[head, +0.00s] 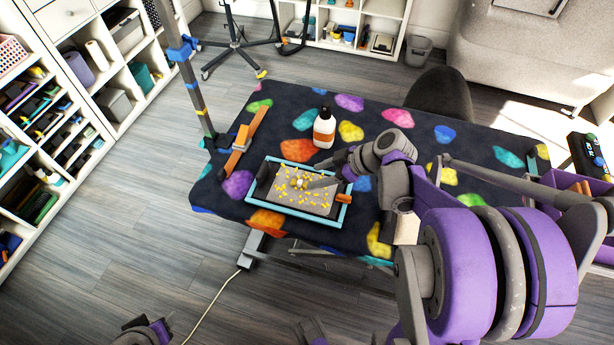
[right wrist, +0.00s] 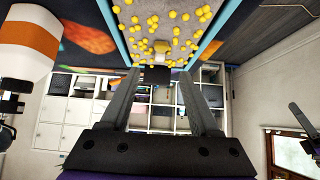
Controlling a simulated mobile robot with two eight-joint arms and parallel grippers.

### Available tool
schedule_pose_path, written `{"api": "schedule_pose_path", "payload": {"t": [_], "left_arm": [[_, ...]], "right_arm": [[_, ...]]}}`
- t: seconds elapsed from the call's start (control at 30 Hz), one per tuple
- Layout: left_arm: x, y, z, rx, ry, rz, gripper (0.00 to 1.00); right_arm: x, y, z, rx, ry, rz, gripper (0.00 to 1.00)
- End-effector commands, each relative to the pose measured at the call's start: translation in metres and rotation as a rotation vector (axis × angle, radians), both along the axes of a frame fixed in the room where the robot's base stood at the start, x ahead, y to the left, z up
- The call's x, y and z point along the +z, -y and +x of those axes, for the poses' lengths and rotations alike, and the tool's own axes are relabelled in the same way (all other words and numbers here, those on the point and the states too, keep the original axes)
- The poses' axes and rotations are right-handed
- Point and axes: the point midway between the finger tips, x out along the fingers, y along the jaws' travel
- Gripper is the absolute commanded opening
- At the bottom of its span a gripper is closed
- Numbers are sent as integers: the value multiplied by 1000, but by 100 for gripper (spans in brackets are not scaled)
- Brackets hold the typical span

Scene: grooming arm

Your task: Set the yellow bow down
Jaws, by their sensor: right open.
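A small yellow bow (head: 298,183) appears to lie on the grey, yellow-specked floor of a blue-rimmed tray (head: 325,218) on the table.
A white bottle with an orange band (head: 324,130) stands just behind the tray. An orange, cross-shaped piece (head: 243,141) and an upright post (head: 194,92) are left of it. The dark tabletop with coloured patches (head: 290,97) has free room behind the bottle.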

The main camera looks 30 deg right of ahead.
Motion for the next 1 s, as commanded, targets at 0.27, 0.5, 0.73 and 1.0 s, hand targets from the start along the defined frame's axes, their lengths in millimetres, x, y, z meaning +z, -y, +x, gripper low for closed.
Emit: {"api": "schedule_pose_path", "payload": {"t": [0.27,0.5,0.73,1.0], "left_arm": [[7,0,1,0,2,0,52],[8,0,1,0,3,0,52],[7,0,1,0,3,0,52],[7,0,1,0,3,0,52]], "right_arm": [[34,23,-26,-3,0,-2,63],[35,-1,-39,-47,-99,1,63],[14,-77,-87,-319,-371,-79,63],[6,-110,-128,-626,-359,-135,63]]}}
